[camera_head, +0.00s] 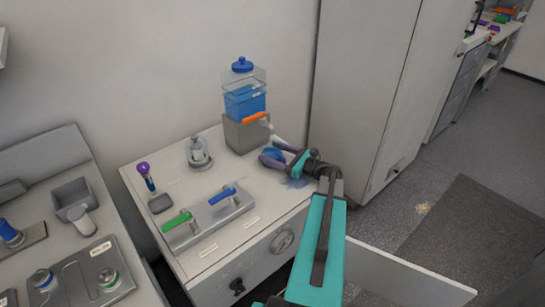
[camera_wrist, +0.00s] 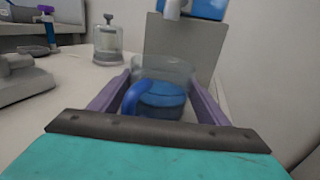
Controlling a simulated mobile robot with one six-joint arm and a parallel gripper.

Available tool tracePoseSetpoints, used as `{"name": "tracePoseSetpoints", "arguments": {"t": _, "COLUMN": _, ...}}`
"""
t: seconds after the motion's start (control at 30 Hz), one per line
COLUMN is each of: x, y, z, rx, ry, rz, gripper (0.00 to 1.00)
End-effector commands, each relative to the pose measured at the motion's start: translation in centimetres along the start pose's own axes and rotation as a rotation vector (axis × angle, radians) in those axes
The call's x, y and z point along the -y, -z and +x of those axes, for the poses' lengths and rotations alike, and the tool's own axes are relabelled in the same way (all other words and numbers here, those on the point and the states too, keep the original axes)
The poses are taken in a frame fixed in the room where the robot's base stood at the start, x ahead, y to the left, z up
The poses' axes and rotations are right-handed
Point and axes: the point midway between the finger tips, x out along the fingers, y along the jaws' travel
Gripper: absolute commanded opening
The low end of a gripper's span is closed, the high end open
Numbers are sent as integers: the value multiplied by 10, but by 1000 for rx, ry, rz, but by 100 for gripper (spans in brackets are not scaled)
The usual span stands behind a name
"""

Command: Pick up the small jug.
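The small jug (camera_wrist: 160,92) is clear, with blue contents and a blue handle. In the wrist view it stands upright between the two purple fingers of my gripper (camera_wrist: 157,88), its handle towards the palm. The fingers are spread, one on each side; a narrow gap seems to show, though contact at the far tips is unclear. In the head view my gripper (camera_head: 274,156) is low over the right part of the bench top, and its fingers largely hide the jug (camera_head: 275,153).
A dispenser with a blue tank (camera_head: 245,102) and orange tap stands on a grey block (camera_head: 246,135) just behind the jug. A glass vessel (camera_head: 199,153), a purple-topped tool (camera_head: 147,175) and a panel with green and blue handles (camera_head: 208,217) are to the left. A tall cabinet (camera_head: 360,80) rises at right.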

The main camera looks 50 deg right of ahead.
Motion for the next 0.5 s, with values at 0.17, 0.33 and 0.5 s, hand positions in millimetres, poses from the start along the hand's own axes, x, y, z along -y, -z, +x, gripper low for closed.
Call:
{"name": "tracePoseSetpoints", "arguments": {"t": 0.17, "x": 0, "y": 0, "z": 0, "rx": 0, "ry": 0, "rz": 0, "gripper": 38}}
{"name": "tracePoseSetpoints", "arguments": {"t": 0.33, "x": 0, "y": -1, "z": 0, "rx": 2, "ry": 0, "rz": 0, "gripper": 32}}
{"name": "tracePoseSetpoints", "arguments": {"t": 0.5, "x": 0, "y": -1, "z": 0, "rx": 1, "ry": 0, "rz": 0, "gripper": 32}}
